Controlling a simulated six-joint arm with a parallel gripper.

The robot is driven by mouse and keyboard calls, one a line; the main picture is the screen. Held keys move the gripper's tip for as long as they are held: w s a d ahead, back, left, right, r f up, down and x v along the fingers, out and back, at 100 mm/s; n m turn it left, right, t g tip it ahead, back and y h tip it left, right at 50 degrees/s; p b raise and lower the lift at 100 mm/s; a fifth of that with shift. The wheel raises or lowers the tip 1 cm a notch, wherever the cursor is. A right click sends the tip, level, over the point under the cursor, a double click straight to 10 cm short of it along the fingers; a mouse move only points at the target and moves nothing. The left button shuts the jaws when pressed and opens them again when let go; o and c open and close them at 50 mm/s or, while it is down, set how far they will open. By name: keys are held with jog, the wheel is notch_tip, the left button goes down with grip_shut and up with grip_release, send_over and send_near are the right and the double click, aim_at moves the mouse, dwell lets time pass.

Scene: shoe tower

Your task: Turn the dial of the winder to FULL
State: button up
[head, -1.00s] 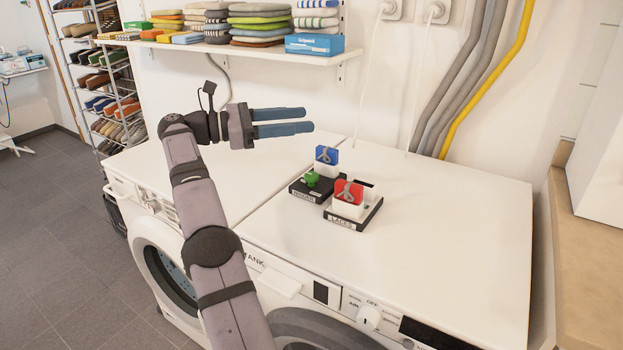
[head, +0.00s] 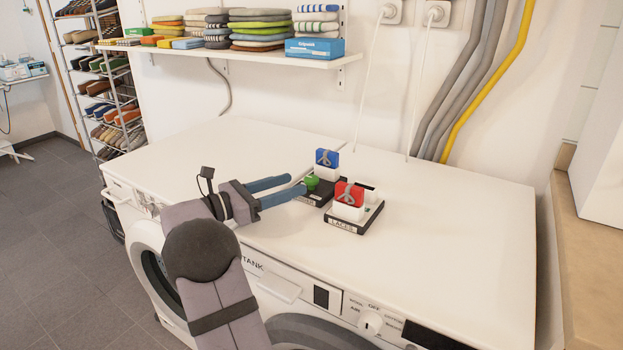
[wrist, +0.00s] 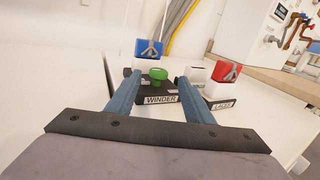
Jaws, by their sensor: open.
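The winder (wrist: 160,98) is a low black base labelled WINDER, with a green dial (wrist: 158,74) on top and a white holder with a blue card behind it. In the head view the green dial (head: 311,183) shows just beyond my fingertips, and my fingers partly cover the base. My gripper (head: 298,186) is open and low over the machine top, pointing at the dial. In the wrist view my gripper (wrist: 154,75) has its two blue fingers on either side of the dial, with gaps between. Any FULL mark is too small to read.
A second black base labelled LACES (head: 342,225), with a red card (head: 349,194) in a white holder, stands right of the winder, close to my right finger. The white machine top (head: 440,230) is clear to the right. A shelf (head: 250,50) hangs above at the back.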

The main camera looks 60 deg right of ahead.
aim_at(311, 178)
jog(key=shift+m, duration=0.3)
jog(key=shift+d, duration=0.15)
jog(key=shift+p+x, duration=0.45)
jog(key=shift+x, duration=3.1)
jog(key=c, duration=1)
